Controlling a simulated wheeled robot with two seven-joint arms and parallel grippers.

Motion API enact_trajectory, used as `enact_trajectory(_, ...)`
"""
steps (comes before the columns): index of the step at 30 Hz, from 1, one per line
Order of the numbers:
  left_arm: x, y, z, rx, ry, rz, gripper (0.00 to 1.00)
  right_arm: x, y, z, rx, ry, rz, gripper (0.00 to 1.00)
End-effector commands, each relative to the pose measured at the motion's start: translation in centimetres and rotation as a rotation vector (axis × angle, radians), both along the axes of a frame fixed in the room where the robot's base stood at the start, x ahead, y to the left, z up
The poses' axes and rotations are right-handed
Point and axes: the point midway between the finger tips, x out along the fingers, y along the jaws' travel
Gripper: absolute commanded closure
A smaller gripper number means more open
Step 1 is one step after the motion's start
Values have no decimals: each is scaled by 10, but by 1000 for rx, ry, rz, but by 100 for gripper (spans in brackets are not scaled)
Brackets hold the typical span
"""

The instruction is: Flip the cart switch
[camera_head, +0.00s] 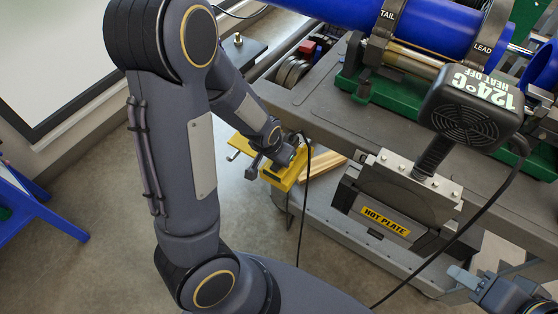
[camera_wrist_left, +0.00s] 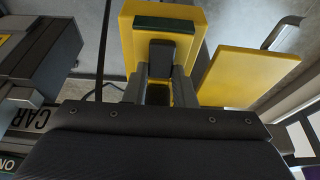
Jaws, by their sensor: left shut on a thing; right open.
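A yellow switch box (camera_head: 283,176) is mounted at the left end of the grey cart (camera_head: 330,125). The left wrist view shows the box's yellow housing (camera_wrist_left: 133,35) close up, with a dark block, seemingly the switch lever (camera_wrist_left: 161,52), in its middle. My left gripper (camera_wrist_left: 160,80) is at the front of the box, its fingers closed about this dark part. The fingertip contact is partly hidden. In the head view my left arm covers part of the box.
A hot plate (camera_head: 387,222) hangs on the cart's near side, with a black heater head (camera_head: 470,108) reading 124°C above it. A black cable hangs beside the box. A yellow panel (camera_wrist_left: 246,76) juts out right of the housing. Blue pipe (camera_head: 430,28) lies clamped on top.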

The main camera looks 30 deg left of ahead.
Motion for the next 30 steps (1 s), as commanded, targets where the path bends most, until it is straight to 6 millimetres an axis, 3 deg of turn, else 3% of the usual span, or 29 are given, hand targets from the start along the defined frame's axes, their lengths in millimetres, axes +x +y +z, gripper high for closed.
enact_trajectory(5,0,0,0,0,3,0,99,0,0,1,0,0,0,55)
enact_trajectory(6,0,0,0,0,3,0,75,0,0,1,0,0,0,55)
enact_trajectory(11,0,0,0,0,3,0,55,0,0,1,0,0,0,55)
enact_trajectory(20,0,0,2,0,3,0,55,0,0,2,0,0,0,55)
enact_trajectory(30,-16,0,52,-2,-2,-1,55,0,0,15,0,0,0,55)
